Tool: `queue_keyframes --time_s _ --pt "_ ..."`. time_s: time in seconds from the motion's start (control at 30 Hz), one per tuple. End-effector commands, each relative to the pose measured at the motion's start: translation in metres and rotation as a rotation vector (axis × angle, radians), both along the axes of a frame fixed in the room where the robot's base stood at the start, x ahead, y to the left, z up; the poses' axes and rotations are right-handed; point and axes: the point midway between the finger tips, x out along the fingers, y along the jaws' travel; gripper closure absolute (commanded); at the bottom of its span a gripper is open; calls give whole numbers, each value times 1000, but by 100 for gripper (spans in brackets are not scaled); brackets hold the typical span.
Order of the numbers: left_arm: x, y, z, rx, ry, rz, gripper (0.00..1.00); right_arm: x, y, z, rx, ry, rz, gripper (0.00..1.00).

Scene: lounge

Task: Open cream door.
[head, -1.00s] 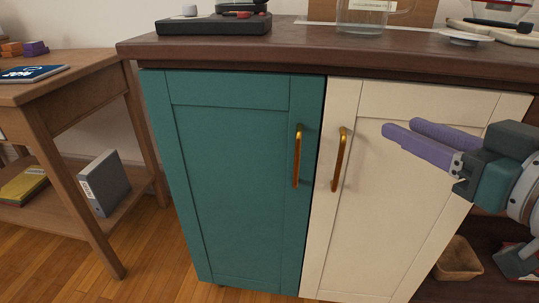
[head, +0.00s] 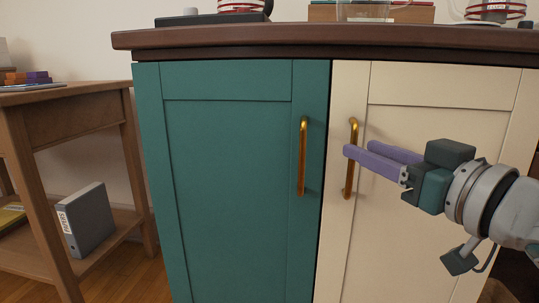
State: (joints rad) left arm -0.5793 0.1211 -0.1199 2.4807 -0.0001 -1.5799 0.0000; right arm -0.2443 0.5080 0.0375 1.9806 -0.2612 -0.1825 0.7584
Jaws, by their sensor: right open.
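The cream door (head: 429,142) is the right-hand door of the cabinet and is shut. Its upright brass handle (head: 351,182) is near its left edge. My right gripper (head: 357,150) comes in from the right, with its purple fingers pointing left. The fingers are open and overlap the handle in the head view, with the near finger in front of part of it. I cannot tell whether they touch the handle or stand around it. My left gripper is not in view.
A teal door (head: 227,180) with its own brass handle (head: 302,157) is shut beside the cream one. The dark wooden countertop (head: 330,39) overhangs both doors and bears several items. A wooden side table (head: 69,112) with a grey binder (head: 88,220) stands at left.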

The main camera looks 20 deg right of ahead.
Motion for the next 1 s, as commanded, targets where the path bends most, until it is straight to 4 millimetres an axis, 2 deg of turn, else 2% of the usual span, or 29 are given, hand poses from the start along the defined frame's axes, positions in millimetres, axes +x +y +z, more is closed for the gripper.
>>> queue_keyframes --time_s 0.2,0.57,0.9,0.93,1.0 --pt "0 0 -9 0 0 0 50 20 1 -1 -1 -1 0 58" --pt "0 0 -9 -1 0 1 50 23 1 0 1 2 0 59" --pt "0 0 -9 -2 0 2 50 23 1 0 1 1 0 97" --pt "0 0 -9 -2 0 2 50 23 1 0 1 1 0 100" --pt "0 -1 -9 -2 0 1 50 23 1 0 1 1 0 100"
